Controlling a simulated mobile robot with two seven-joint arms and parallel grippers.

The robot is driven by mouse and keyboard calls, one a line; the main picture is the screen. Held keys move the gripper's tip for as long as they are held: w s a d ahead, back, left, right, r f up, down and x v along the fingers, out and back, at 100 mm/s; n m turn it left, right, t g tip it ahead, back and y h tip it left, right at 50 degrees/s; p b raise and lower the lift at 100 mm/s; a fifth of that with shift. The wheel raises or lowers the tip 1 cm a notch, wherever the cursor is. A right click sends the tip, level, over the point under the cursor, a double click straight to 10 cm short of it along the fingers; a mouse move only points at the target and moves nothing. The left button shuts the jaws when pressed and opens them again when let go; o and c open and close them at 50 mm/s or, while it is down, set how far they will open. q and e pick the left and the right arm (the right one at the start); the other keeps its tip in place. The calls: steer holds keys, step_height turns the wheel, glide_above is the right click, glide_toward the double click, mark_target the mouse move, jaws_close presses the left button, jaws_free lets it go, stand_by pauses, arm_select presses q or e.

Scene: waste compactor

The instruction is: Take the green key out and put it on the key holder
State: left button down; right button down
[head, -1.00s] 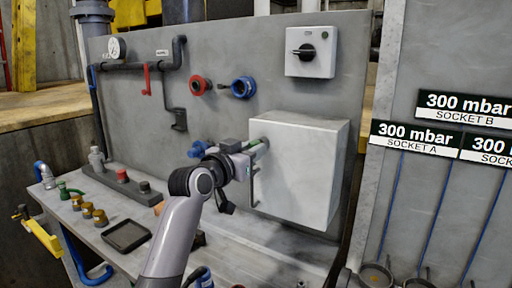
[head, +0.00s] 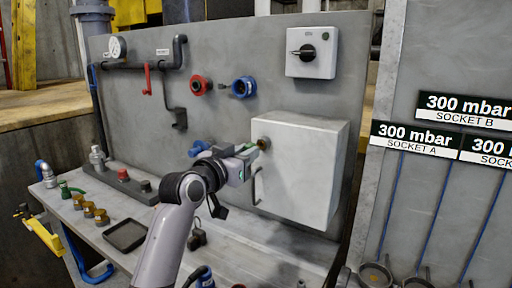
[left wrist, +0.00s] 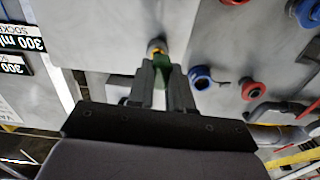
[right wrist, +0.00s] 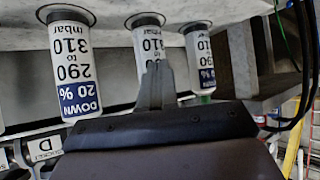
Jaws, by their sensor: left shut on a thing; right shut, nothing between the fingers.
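The green key (left wrist: 162,66) is between the fingers of my left gripper (left wrist: 164,75), which is shut on it. In the head view, my left gripper (head: 243,157) is in front of the left side of the white box, with a little green of the key at its tips. The round brass-coloured lock (head: 264,143) on the box front shows just beyond the tips. I cannot tell whether the key's tip is clear of the lock. My right gripper (right wrist: 155,82) is shut and empty, in front of hanging labelled cylinders. I cannot make out a key holder for certain.
The white box (head: 305,165) has a handle (head: 256,186) below the lock. A blue fitting (head: 243,87) and red fitting (head: 200,85) protrude from the wall panel. A black tray (head: 125,235) and brass fittings (head: 89,209) occupy the bench.

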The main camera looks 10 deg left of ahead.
arm_select(q)
steer(key=shift+v, duration=1.75)
steer(key=shift+s+d, duration=0.1)
stand_by(0.6)
